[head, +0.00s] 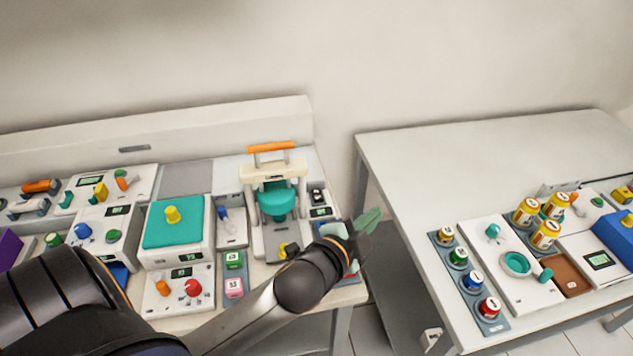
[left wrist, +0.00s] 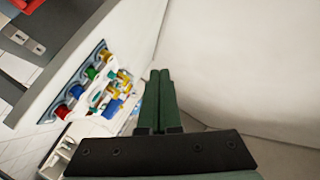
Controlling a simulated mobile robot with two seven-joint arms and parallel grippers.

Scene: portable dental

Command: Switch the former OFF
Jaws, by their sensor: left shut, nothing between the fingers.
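The former (head: 272,205) appears to be the cream-framed device with an orange handle (head: 271,147) on the left bench. A teal part (head: 277,200) sits inside its frame. A small panel with a black switch (head: 318,196) and a display stands just right of the frame. The switch position is too small to tell. My left gripper (head: 369,220) is right of the former, over the gap between the two benches. Its green fingers are together and empty, as the left wrist view (left wrist: 157,100) also shows. My left forearm hides part of the bench front.
A teal-topped box (head: 172,222) and a panel with a red knob (head: 193,288) stand left of the former. The right table (head: 460,170) holds yellow jars (head: 545,235), colored-cap bottles and a blue box. Its back left area is clear.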

